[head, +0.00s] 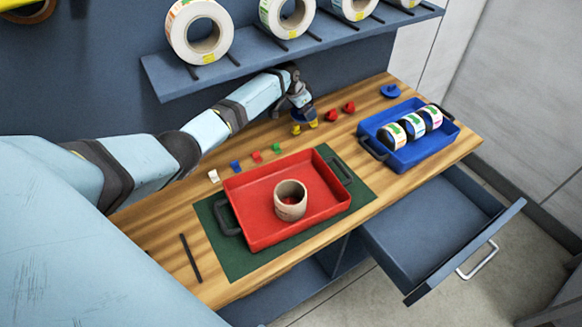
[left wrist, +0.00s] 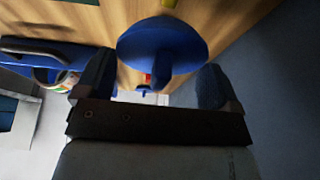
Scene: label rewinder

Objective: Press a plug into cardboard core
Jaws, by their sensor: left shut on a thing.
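The cardboard core (head: 290,207) stands upright in the red tray (head: 262,238), its open end facing up. My left gripper (head: 304,122) is over the back of the bench, behind the red tray and apart from the core. It is shut on a blue plug (left wrist: 160,45), whose round flange and stem show between the fingers in the left wrist view. In the head view the fingers mostly hide that plug. Two red plugs (head: 340,111) lie just right of the gripper, and another blue plug (head: 390,91) lies farther right. My right gripper is not in view.
The red tray sits on a green mat (head: 215,240). Small coloured pieces (head: 245,163) lie behind it. A blue tray (head: 407,158) with label rolls stands right, above an open drawer (head: 430,225). A shelf (head: 275,50) with rolls overhangs the back. A dark rod (head: 190,258) lies front left.

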